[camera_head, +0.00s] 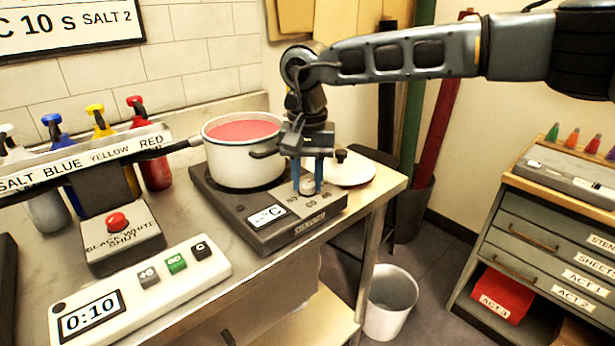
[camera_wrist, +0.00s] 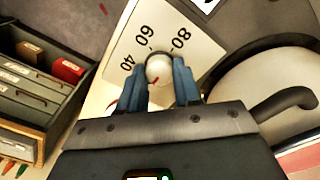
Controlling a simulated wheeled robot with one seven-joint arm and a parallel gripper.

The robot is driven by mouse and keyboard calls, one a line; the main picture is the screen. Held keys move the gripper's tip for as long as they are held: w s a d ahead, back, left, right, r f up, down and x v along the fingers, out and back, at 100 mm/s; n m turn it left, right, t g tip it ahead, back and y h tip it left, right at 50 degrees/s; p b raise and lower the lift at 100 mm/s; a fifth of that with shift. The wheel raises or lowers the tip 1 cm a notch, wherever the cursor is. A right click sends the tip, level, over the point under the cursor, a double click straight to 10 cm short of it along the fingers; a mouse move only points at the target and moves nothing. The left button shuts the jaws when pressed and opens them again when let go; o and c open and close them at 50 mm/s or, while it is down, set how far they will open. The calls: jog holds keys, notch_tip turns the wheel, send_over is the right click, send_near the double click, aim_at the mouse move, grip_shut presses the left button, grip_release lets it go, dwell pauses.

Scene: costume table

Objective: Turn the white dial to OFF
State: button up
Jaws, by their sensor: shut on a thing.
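The white dial (camera_wrist: 159,69) sits on the light panel of the dark hot plate (camera_head: 262,233). In the wrist view a red mark shows on the dial's lower part, and 40, 60 and 80 are printed around it. In the head view the dial (camera_head: 308,185) is partly hidden by my fingers. My gripper (camera_head: 307,180) points down over the panel, its blue fingers shut on the dial from both sides; it also shows in the wrist view (camera_wrist: 160,85). The hot plate's display (camera_head: 266,216) reads "--°C". The OFF marking cannot be made out.
A white pot (camera_head: 243,172) of red liquid stands on the hot plate, its handle near my gripper. A pale lid (camera_head: 350,172) lies behind to the right. A timer (camera_head: 140,290) and a red-button box (camera_head: 125,245) stand to the left.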

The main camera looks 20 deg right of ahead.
aim_at(307, 183)
jog(key=o, duration=1)
jog(key=shift+o, duration=0.2)
jog(key=shift+r+b, duration=0.3)
jog(key=shift+r, duration=3.65)
